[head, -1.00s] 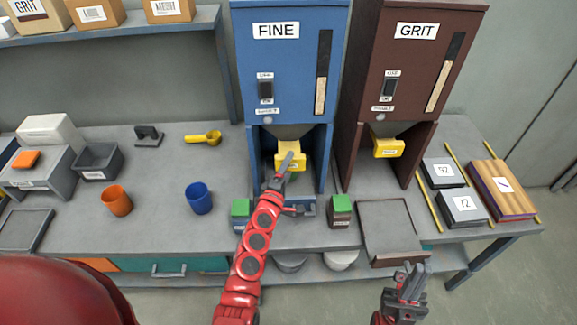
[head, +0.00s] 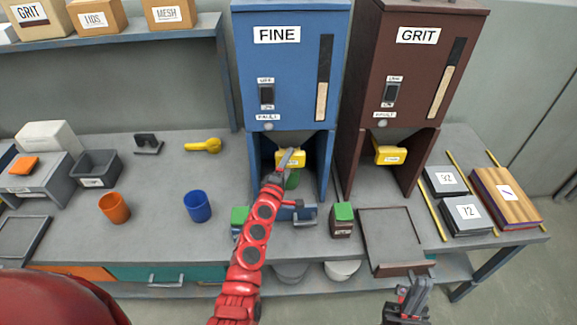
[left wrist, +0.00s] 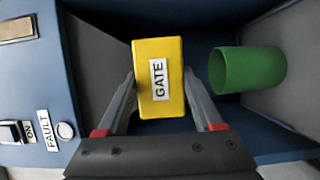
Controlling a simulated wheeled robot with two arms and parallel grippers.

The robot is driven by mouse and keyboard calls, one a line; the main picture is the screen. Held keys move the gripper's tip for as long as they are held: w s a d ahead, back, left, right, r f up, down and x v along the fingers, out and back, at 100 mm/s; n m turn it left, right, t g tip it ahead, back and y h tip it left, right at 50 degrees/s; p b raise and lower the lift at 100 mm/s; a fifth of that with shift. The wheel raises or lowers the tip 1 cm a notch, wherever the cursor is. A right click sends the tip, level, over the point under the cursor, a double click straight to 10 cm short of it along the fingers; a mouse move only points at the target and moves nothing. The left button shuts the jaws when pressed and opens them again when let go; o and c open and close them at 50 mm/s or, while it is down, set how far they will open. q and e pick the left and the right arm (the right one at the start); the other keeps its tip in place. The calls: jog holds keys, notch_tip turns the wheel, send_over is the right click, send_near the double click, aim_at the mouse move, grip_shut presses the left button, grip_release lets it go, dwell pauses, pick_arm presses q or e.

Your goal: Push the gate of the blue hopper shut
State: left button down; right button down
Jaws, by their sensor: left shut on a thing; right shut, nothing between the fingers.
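The blue hopper (head: 292,65), labelled FINE, stands at the back of the bench. Its yellow gate (head: 291,160) sits under the hopper body, in the upper part of the open bay. My left gripper (head: 287,163) reaches into the bay. In the left wrist view the gate (left wrist: 158,105), marked GATE, lies between the two fingers, and the gripper is shut on it. A green cup (left wrist: 245,82) stands in the bay below the gate, partly hidden by my arm in the head view (head: 293,181). My right gripper (head: 410,295) is shut and empty, in front of the bench.
The brown GRIT hopper (head: 412,70) with its own yellow gate (head: 390,156) stands close on the right. Green-topped containers (head: 342,220) stand before the hoppers. A blue cup (head: 198,207), an orange cup (head: 114,208) and a yellow scoop (head: 203,146) are on the left, with bare bench between.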

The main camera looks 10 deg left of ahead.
pick_arm(q)
jog(key=shift+c, duration=1.5)
grip_release()
jog(key=shift+r, duration=0.15)
jog(key=shift+o, duration=1.4)
jog(key=shift+w, duration=0.15)
jog(key=s+a+b, duration=0.2)
jog(key=s+b, duration=0.1)
jog(key=s, duration=1.4)
jog(key=shift+s, duration=0.2)
jog(key=shift+a+f, duration=0.1)
jog(key=shift+f, duration=0.1)
